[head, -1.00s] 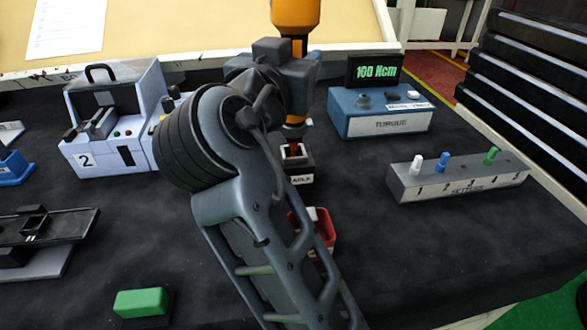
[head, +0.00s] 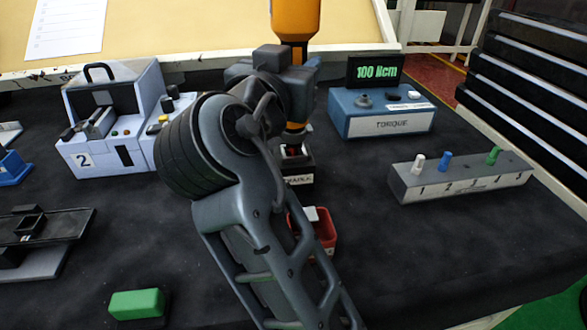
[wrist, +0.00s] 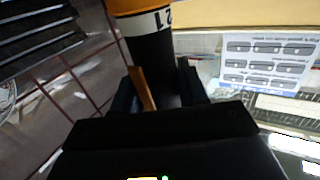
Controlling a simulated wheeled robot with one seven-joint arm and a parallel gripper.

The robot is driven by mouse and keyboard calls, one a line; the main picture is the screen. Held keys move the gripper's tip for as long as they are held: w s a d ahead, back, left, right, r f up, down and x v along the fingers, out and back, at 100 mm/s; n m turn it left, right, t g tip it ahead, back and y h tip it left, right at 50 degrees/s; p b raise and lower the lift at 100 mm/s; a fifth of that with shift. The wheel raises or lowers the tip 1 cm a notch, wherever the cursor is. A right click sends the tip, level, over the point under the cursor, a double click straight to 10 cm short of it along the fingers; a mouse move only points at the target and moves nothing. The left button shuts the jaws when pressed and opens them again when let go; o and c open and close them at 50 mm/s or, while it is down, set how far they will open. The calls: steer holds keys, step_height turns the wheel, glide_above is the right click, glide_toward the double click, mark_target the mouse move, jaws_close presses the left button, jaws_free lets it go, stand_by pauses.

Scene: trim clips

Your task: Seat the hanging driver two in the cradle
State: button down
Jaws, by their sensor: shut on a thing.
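The driver (head: 295,17), orange with a black grip, hangs upright in the head view. My gripper (wrist: 157,88) is shut on its black part, below a white band with digits, in the wrist view. The driver's orange lower end shows under my gripper in the head view. The small black cradle (head: 299,180) with a white label stands on the bench directly below it. Something red shows at the cradle's mouth, under the driver. My arm covers part of the cradle, so I cannot tell whether the tip is inside it.
A blue torque box (head: 385,124) reading 100 Ncm stands right of the cradle. A grey numbered block (head: 460,178) with coloured pegs is at right. A red bin (head: 326,232) sits in front. A grey machine marked 2 (head: 105,158) and a green block (head: 137,303) are at left.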

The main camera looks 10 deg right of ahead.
steer(key=shift+f+b, duration=0.95)
steer(key=shift+f, duration=0.25)
stand_by(0.6)
jaws_free()
stand_by(0.5)
stand_by(0.6)
steer(key=r+p+v, duration=0.1)
steer(key=r+v, duration=0.1)
steer(key=v, duration=0.8)
stand_by(1.3)
steer(key=shift+a+r, duration=0.1)
steer(key=v, duration=0.7)
steer(key=shift+s+a, duration=0.15)
steer(key=shift+s, duration=0.2)
